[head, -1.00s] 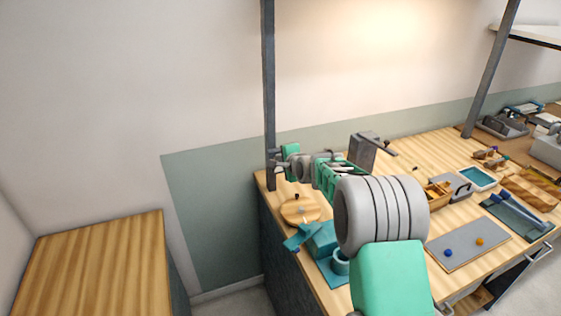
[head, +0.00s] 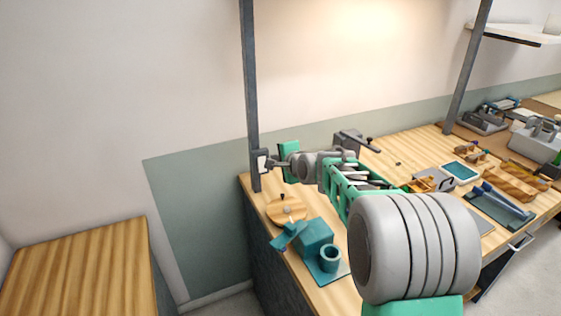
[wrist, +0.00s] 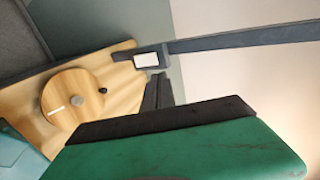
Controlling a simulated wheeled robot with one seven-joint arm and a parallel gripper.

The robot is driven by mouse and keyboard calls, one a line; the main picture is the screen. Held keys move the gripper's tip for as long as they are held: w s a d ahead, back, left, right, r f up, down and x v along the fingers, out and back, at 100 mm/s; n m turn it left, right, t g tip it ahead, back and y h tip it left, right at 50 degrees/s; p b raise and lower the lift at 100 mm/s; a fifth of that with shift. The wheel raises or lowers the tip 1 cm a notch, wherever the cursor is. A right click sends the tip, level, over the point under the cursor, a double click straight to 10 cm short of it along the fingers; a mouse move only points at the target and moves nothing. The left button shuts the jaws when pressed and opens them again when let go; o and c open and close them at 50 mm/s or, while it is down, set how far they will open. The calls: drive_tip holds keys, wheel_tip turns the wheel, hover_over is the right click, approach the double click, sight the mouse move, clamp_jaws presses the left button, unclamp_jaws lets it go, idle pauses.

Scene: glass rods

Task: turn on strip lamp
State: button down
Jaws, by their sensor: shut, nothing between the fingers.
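A white rocker switch in a dark housing (head: 262,162) is on the left grey post, just above the bench top. It also shows in the wrist view (wrist: 147,60), its white face towards me. My gripper (head: 272,163) is shut and empty, just right of the switch in the head view. In the wrist view its dark fingertips (wrist: 158,80) are just below the switch; I cannot tell whether they touch it. The strip lamp itself is not in view. A warm bright patch shows on the wall at the upper right.
A round wooden board with a small knob (head: 287,210) lies below my gripper. A teal block and cup stand (head: 315,245) is nearer. A grey clamp-like device (head: 350,140) stands behind my arm. Trays and tools crowd the bench's right side.

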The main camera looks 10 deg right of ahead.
drive_tip(key=s+r, duration=0.2)
drive_tip(key=s, duration=0.1)
drive_tip(key=shift+s+r, duration=0.15)
drive_tip(key=shift+r, duration=0.25)
drive_tip(key=s+f+n+g, duration=0.3)
drive_tip(key=s+n, duration=0.2)
drive_tip(key=s, duration=0.6)
drive_tip(key=s+a+f+n+g+h, duration=0.1)
drive_tip(key=s+f+n+g, duration=0.2)
drive_tip(key=s, duration=0.8)
drive_tip(key=s+a+f+n+g+h, duration=0.1)
drive_tip(key=s+f+n+g, duration=0.2)
drive_tip(key=s+f+n, duration=0.2)
drive_tip(key=s+n, duration=0.3)
drive_tip(key=s, duration=0.3)
drive_tip(key=shift+s+a, duration=0.2)
drive_tip(key=shift+f, duration=0.1)
